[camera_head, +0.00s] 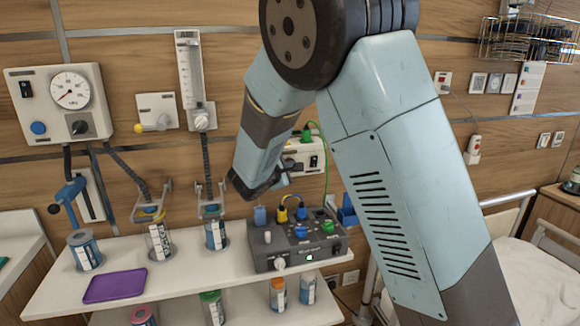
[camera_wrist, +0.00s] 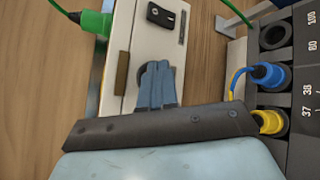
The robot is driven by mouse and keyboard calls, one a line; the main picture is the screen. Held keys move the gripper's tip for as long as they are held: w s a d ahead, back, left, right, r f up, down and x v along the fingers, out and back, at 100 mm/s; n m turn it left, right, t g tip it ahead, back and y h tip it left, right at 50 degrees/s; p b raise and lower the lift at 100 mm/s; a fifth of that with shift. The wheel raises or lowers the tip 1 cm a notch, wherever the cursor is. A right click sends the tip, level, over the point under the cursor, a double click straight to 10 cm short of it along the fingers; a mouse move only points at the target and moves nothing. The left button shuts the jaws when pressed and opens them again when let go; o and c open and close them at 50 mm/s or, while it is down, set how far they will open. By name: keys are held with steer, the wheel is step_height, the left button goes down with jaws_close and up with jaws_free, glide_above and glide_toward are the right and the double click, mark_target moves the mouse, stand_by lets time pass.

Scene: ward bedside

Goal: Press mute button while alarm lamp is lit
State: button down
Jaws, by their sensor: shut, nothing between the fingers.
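A white wall box (camera_head: 308,155) with a green plug is partly hidden behind my arm. In the wrist view the white box (camera_wrist: 125,40) fills the upper middle. It carries a black rocker switch (camera_wrist: 160,16), a dark round part (camera_wrist: 141,74) and a narrow brownish strip (camera_wrist: 122,72). No label shows which is the mute button or alarm lamp, and I see no clear glow. My gripper (camera_head: 284,181) is shut and empty just in front of the box. Its fingertips (camera_wrist: 158,68) partly cover the dark round part; I cannot tell whether they touch it.
A grey device (camera_head: 262,262) with blue and green knobs and yellow and blue plugs stands on the white shelf (camera_head: 190,275), below my gripper. Canisters and a purple tray (camera_head: 115,286) stand to its left. A gauge panel (camera_head: 22,110) hangs at left, a bed (camera_head: 535,265) at right.

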steer(key=shift+s, duration=0.2)
steer(key=shift+s+d, duration=0.2)
steer(key=shift+s, duration=0.35)
steer(key=shift+s+d, duration=0.25)
steer(key=shift+s, duration=0.55)
steer(key=shift+s+d, duration=0.2)
steer(key=shift+s, duration=0.6)
steer(key=shift+s+d, duration=0.25)
steer(key=shift+s, duration=0.55)
